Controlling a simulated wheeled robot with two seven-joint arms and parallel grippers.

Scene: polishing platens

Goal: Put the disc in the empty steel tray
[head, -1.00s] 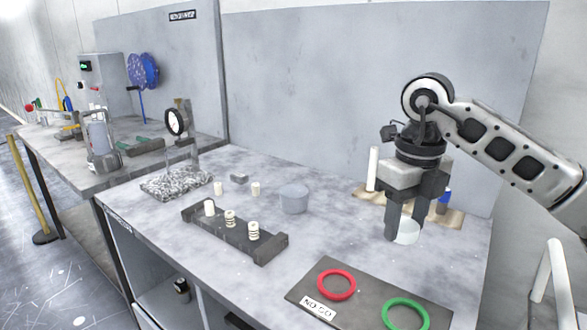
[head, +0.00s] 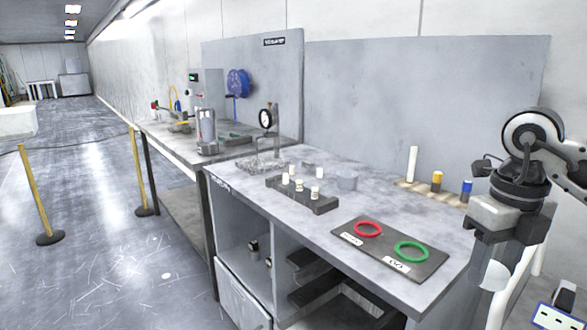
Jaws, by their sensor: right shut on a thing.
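A pale, whitish disc (head: 494,276) is held between the fingers of my right gripper (head: 493,268), at the right of the head view. The disc is seen nearly face on, hanging below the gripper body. The gripper is shut on it and appears in front of the bench's right end. I cannot clearly make out a steel tray in this view. My left gripper is not in view.
A barrier post (head: 140,170) stands left; open floor lies beyond.

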